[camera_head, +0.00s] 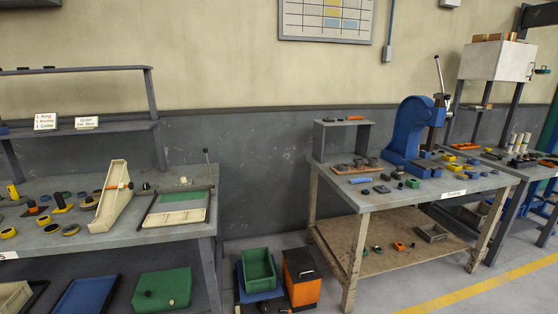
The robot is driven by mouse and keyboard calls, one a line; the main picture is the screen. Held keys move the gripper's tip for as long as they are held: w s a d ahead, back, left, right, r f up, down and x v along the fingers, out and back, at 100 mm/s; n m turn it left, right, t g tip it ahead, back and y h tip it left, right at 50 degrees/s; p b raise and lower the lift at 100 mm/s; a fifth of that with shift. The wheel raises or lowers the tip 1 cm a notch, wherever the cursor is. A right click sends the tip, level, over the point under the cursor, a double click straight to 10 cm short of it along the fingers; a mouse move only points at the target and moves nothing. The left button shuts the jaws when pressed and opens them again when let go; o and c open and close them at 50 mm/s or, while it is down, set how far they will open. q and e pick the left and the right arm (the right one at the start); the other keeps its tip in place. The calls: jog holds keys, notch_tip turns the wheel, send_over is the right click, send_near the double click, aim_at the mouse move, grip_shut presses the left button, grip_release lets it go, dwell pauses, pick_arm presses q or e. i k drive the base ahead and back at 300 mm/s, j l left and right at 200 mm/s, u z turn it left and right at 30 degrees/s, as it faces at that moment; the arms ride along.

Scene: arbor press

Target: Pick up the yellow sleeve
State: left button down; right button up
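Several small yellow parts are in view, and I cannot tell at this distance which one is the sleeve. On the left bench, an upright yellow cylinder (13,191) stands near the left edge, and a yellow and dark part (62,201) is to its right. Flat yellow and dark rings (71,229) lie near that bench's front. On the press table, small yellow parts (454,167) lie right of the blue arbor press (408,130). Neither of my grippers is in view.
The left bench (150,236) also holds a cream angled stand (112,195) and a hinged tray (180,208). Between the benches, a green bin (258,268) and an orange box (301,278) stand on the floor. The press table (385,200) has a cluttered top and lower shelf.

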aim_at(44, 221)
jog(key=u, duration=1.7)
